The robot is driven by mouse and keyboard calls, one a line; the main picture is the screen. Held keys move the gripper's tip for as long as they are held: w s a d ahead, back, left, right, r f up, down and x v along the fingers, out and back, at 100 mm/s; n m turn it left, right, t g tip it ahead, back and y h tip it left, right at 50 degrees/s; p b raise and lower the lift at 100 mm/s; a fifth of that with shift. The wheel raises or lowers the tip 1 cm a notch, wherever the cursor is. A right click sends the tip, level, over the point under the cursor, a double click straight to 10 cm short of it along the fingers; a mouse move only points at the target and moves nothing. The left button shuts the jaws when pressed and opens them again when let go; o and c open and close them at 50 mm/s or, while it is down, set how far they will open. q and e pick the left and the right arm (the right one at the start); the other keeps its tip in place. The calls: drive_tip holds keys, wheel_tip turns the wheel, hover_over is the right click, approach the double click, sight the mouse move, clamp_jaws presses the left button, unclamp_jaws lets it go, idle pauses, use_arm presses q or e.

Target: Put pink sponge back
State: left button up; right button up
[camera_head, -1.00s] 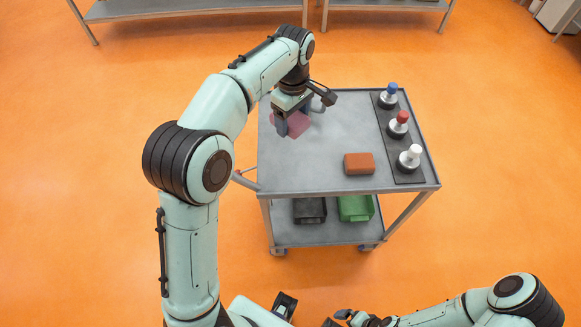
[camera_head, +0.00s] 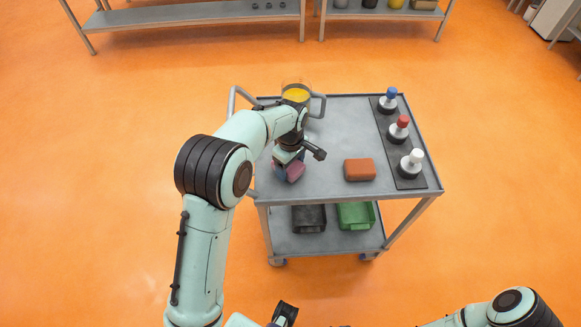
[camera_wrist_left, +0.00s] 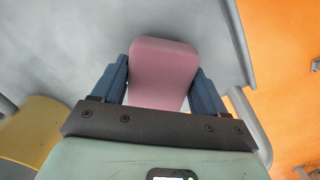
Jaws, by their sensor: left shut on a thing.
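The pink sponge (camera_head: 289,171) is between the fingers of my left gripper (camera_head: 288,168), at the near left part of the grey cart top (camera_head: 340,120). The left wrist view shows the sponge (camera_wrist_left: 163,72) gripped between two dark blue fingers. I cannot tell whether the sponge touches the cart top. My right gripper is out of view; only part of its arm shows at the bottom right of the head view.
An orange-brown block (camera_head: 359,170) lies near the cart's front edge. Blue, red and white-topped items (camera_head: 403,129) stand on a dark strip at right. A yellow-filled container (camera_head: 296,93) is at the back left. Black (camera_head: 308,217) and green (camera_head: 355,214) bins sit below.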

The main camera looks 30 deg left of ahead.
use_arm(q)
drive_tip(key=shift+f, duration=0.5)
drive_tip(key=shift+f, duration=0.2)
drive_tip(key=o, duration=1)
drive_tip(key=shift+r, duration=0.1)
wheel_tip(320, 180, up, 12)
drive_tip(key=shift+r+p, duration=0.1)
drive_tip(key=shift+p, duration=0.65)
